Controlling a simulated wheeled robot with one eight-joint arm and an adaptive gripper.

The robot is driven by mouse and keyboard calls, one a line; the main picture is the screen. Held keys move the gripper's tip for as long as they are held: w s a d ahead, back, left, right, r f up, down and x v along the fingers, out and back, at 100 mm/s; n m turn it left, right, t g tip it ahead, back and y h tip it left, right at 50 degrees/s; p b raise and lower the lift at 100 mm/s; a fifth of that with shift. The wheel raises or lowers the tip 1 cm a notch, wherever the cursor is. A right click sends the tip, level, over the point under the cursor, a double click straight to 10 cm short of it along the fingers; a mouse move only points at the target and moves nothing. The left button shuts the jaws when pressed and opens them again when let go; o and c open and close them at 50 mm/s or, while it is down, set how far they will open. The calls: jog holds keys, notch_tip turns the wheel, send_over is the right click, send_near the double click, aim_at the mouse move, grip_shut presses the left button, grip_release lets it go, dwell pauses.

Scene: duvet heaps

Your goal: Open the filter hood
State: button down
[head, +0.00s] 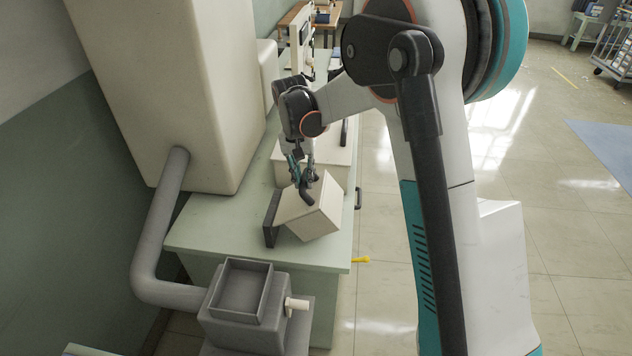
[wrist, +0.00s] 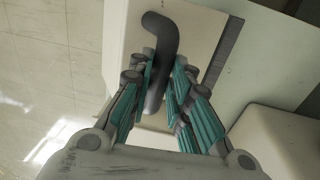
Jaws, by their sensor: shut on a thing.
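The filter hood (head: 315,212) appears to be the cream box on the green-topped bench, and it sits tilted. A dark strip (head: 270,220) runs along its left side. A bent dark handle (head: 306,192) stands on the hood. My gripper (head: 301,174) reaches down from above with its teal fingers closed on the handle. In the wrist view the handle (wrist: 158,45) passes between the fingers (wrist: 160,85), its bent end sticking out beyond them. The pale face of the hood (wrist: 122,45) lies behind. The hood's hinge is not clearly visible.
A grey open-topped box (head: 243,290) stands in front. Open tiled floor (head: 560,250) lies to the right.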

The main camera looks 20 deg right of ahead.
jog(key=w+a+h, duration=0.2)
jog(key=a, duration=0.5)
jog(key=w+a+r+g+h, duration=0.1)
jog(key=w+a+h, duration=0.1)
jog(key=a, duration=0.5)
jog(key=shift+w+a+g, duration=0.15)
jog(key=shift+w+g, duration=0.15)
jog(key=shift+w, duration=0.55)
jog(key=shift+r, duration=0.1)
jog(key=c, duration=1.5)
grip_release()
jog(key=shift+w, duration=0.1)
jog(key=shift+r, duration=0.1)
jog(key=v, duration=1.1)
jog(key=shift+w+a+r, duration=0.15)
jog(key=shift+a+r, duration=0.15)
